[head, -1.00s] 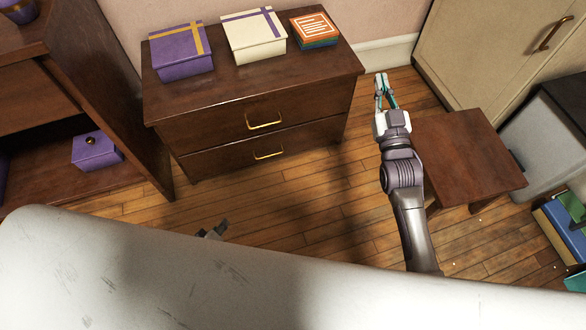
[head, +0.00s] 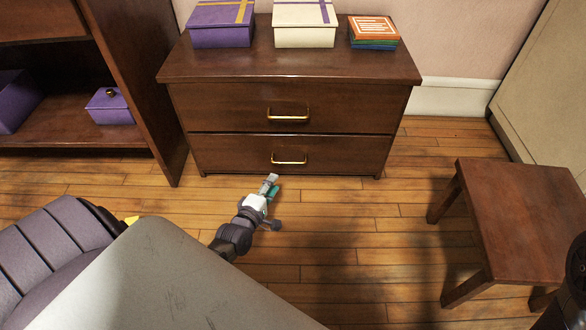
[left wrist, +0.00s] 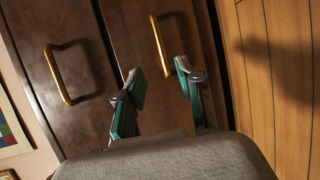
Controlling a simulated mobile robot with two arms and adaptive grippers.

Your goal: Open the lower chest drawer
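The dark wooden chest (head: 290,72) stands against the wall with two shut drawers. The lower drawer (head: 225,155) has a brass handle (head: 289,159); the upper drawer (head: 225,105) has a similar handle (head: 288,115). My left gripper (head: 271,184) is just in front of and below the lower handle in the head view. In the left wrist view, its teal-padded fingers (left wrist: 160,82) are spread with nothing between them. The lower handle (left wrist: 161,45) shows beyond the gap between them, apart from both fingers, and the upper handle (left wrist: 62,74) is left of them. My right gripper is out of view.
Purple (head: 221,25) and cream (head: 304,27) boxes and stacked books (head: 374,33) lie on the chest. A shelf unit (head: 125,70) stands close on its left, a low wooden table (head: 525,215) to the right. The floor between chest and table is clear.

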